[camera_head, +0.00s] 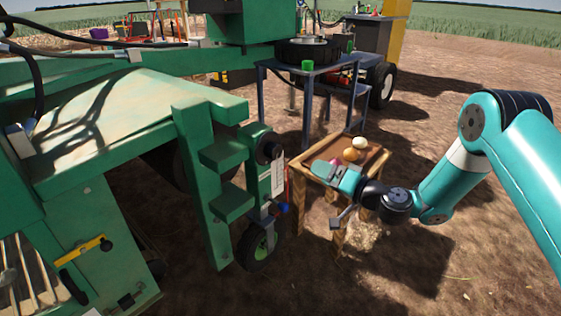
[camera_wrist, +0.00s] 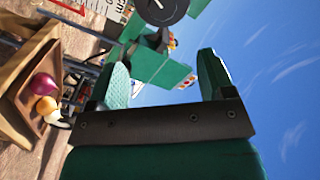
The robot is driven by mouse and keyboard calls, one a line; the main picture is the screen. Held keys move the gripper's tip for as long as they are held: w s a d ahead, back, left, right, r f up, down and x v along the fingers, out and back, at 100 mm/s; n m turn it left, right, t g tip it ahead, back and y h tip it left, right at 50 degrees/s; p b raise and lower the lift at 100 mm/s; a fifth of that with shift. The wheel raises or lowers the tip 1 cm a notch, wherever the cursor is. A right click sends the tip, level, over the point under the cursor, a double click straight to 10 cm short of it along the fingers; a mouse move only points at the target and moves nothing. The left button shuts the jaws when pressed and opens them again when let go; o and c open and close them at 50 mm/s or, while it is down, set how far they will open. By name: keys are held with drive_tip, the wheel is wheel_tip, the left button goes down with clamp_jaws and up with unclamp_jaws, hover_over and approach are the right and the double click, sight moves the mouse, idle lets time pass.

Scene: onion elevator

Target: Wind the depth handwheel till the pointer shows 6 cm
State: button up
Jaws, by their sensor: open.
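The depth handwheel (camera_head: 269,149) is a dark round wheel at the top of a green post above a small support wheel. It also shows as a black disc (camera_wrist: 162,10) at the top edge of the wrist view, partly cut off. A white scale plate (camera_head: 278,180) is on the post below it; part of this scale (camera_wrist: 97,5) with "cm" shows in the wrist view. The pointer's reading is too small to tell. My gripper (camera_head: 322,167) is open and empty, right of the handwheel and apart from it. Its two green fingers (camera_wrist: 162,68) show in the wrist view.
A small wooden table (camera_head: 300,170) with onions (camera_head: 351,154) stands beneath and behind my gripper. A blue metal stand (camera_head: 308,85) is behind it. The green machine frame (camera_head: 215,150) fills the left. Bare soil (camera_head: 470,130) lies open at right.

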sight(278, 153)
drive_tip(key=w+a+n+b, duration=0.1)
drive_tip(key=w+a+n, duration=0.2)
drive_tip(key=a, duration=0.1)
drive_tip(key=w+a+n+b, duration=0.1)
drive_tip(key=w+a+n, duration=0.1)
drive_tip(key=w+a, duration=0.2)
drive_tip(key=w+a+n+b, duration=0.1)
drive_tip(key=w+a+n, duration=0.2)
drive_tip(key=a, duration=0.3)
drive_tip(key=shift+w+n+b, duration=0.2)
drive_tip(key=shift+n+b, duration=0.1)
drive_tip(key=shift+b, duration=0.1)
drive_tip(key=c, duration=0.9)
